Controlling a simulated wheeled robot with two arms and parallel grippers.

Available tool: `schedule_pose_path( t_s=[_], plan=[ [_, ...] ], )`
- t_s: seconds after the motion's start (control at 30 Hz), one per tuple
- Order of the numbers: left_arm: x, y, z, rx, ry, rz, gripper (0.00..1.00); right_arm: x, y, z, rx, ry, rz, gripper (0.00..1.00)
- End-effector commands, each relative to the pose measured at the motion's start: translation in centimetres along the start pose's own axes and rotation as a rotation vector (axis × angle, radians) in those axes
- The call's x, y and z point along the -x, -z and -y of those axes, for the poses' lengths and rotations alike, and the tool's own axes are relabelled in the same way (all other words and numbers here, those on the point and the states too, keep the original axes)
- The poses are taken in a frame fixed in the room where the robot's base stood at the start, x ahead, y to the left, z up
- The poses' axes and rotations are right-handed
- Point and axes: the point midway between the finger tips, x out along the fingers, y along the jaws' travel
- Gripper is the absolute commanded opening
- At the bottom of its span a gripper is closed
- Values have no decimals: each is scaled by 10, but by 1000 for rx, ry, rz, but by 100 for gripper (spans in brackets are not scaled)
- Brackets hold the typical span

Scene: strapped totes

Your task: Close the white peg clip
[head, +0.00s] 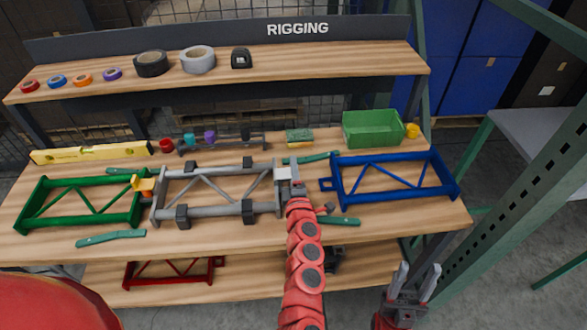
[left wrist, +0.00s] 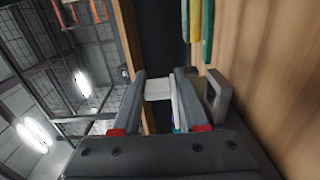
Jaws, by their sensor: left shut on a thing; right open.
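The white peg clip (head: 284,174) is at the right end of the grey truss frame (head: 220,211), on the side facing the blue truss frame (head: 398,203). My left gripper (head: 289,182) is at the clip, its fingers shut on the white part. In the left wrist view the white clip part (left wrist: 158,88) sits between the two grey fingers. The gripper partly hides the clip, so I cannot tell whether it is fully closed. My right gripper (head: 416,284) is open and empty, in front of the bench at the lower right.
A green truss frame (head: 82,206) lies left, with a yellow clip (head: 144,184) between it and the grey frame. Teal strips (head: 110,238) lie nearby. A green bin (head: 372,128) and a yellow level (head: 92,153) stand behind. A green post (head: 500,190) rises at right.

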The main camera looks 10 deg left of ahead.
Motion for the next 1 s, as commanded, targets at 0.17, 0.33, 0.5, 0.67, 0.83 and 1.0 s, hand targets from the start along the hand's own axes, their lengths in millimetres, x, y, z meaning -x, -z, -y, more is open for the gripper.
schedule_pose_path(
  t_s=[0.17, 0.33, 0.5, 0.67, 0.83, 1.0],
  plan=[
    [0, 0, -1, 0, -1, -1, 53, 0, 0, 0, 0, 0, 0, 50],
    [0, 0, -1, 1, -1, 0, 66, 0, 0, 0, 0, 0, 0, 50],
    [0, 0, 0, 1, 0, 0, 66, 0, 0, 0, 0, 0, 0, 50],
    [8, -2, 1, 2, 0, 4, 66, 2, 0, 0, 0, 0, 0, 50],
    [36, -2, 4, 3, 4, 5, 66, 8, -1, 0, 0, 0, 0, 50],
    [76, -3, 3, 2, 3, 7, 66, 14, -2, 1, 0, 0, 0, 50]
  ],
)
